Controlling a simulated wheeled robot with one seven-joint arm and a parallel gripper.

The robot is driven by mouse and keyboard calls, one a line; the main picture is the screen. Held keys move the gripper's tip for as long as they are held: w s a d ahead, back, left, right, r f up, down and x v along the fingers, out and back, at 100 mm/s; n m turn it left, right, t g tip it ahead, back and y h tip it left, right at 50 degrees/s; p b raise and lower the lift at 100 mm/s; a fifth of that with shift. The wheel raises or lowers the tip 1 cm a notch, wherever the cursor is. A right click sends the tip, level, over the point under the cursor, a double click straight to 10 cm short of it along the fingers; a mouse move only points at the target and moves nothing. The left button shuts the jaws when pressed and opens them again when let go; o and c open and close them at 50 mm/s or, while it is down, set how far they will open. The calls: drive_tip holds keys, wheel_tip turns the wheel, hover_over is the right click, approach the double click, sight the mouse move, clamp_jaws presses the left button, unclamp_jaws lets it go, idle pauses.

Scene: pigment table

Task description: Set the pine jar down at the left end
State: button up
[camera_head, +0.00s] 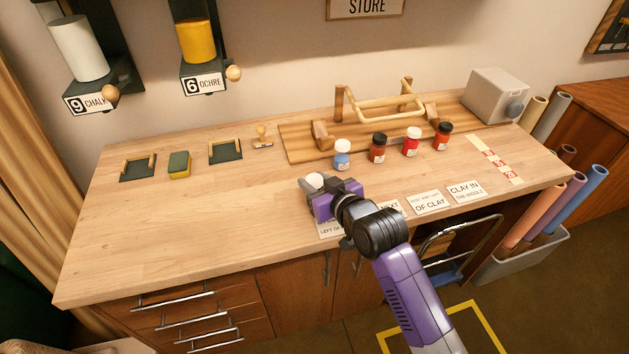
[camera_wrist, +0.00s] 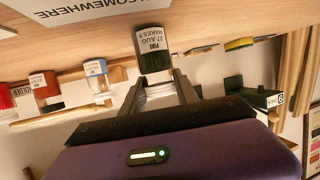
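The pine jar (camera_wrist: 153,48) is dark, with a label reading "PINE", and has a white lid (camera_head: 316,180). My gripper (camera_wrist: 160,95) is shut on it at the lid end, with one finger on each side. In the head view, my gripper (camera_head: 318,188) is over the front middle of the table, and most of the jar is hidden there. A row of jars stands to its right and behind: a blue jar (camera_head: 341,158) at the left end, then a rust jar (camera_head: 378,151), a red jar with white lid (camera_head: 411,144) and a red jar with dark lid (camera_head: 443,138).
Lettered cards (camera_head: 429,202) lie along the front edge. A wooden board with a rack (camera_head: 385,108) stands behind the jars. A stamp (camera_head: 263,138), dark trays (camera_head: 225,151) and a sponge (camera_head: 179,165) lie at the back left. The front left tabletop (camera_head: 190,225) is clear.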

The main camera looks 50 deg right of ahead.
drive_tip(key=o, duration=0.4)
drive_tip(key=shift+o, duration=0.2)
drive_tip(key=shift+r, duration=0.25)
drive_tip(key=b+v, duration=0.1)
drive_tip(key=v, duration=1.1)
drive_tip(key=s+a+f+n+t+y, duration=0.1)
drive_tip(key=s+a+n+y, duration=0.3)
drive_tip(key=s+a, duration=1.4)
drive_tip(key=s+f+y, duration=0.1)
drive_tip(key=s, duration=0.2)
drive_tip(key=shift+a+f+t, duration=0.25)
drive_tip(key=shift+t, duration=0.15)
